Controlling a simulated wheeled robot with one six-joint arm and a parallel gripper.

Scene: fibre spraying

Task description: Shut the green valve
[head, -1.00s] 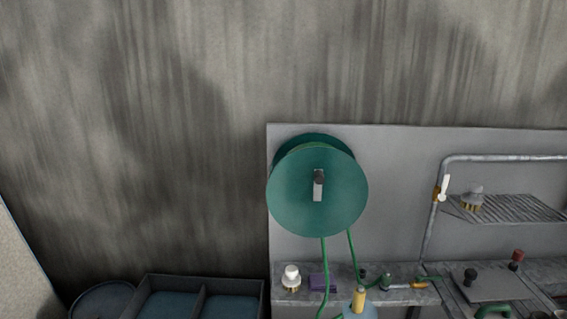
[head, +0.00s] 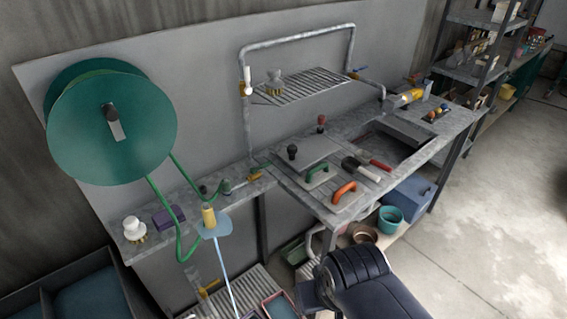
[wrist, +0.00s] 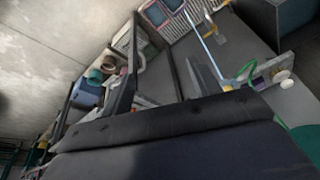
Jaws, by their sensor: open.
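A small valve with a green handle (head: 260,169) and a yellow body shows in the head view. It sits at the left end of the metal bench, at the foot of the upright pipe, close to the green hose. It is small here, and I cannot tell how its handle is turned. A dark padded part of my arm shows at the bottom of the head view, to the right of and below the valve. It also fills the lower part of the wrist view. I cannot make out the valve in the wrist view.
A green hose reel (head: 85,130) hangs on the wall panel at left. Open concrete floor (head: 490,200) lies at right.

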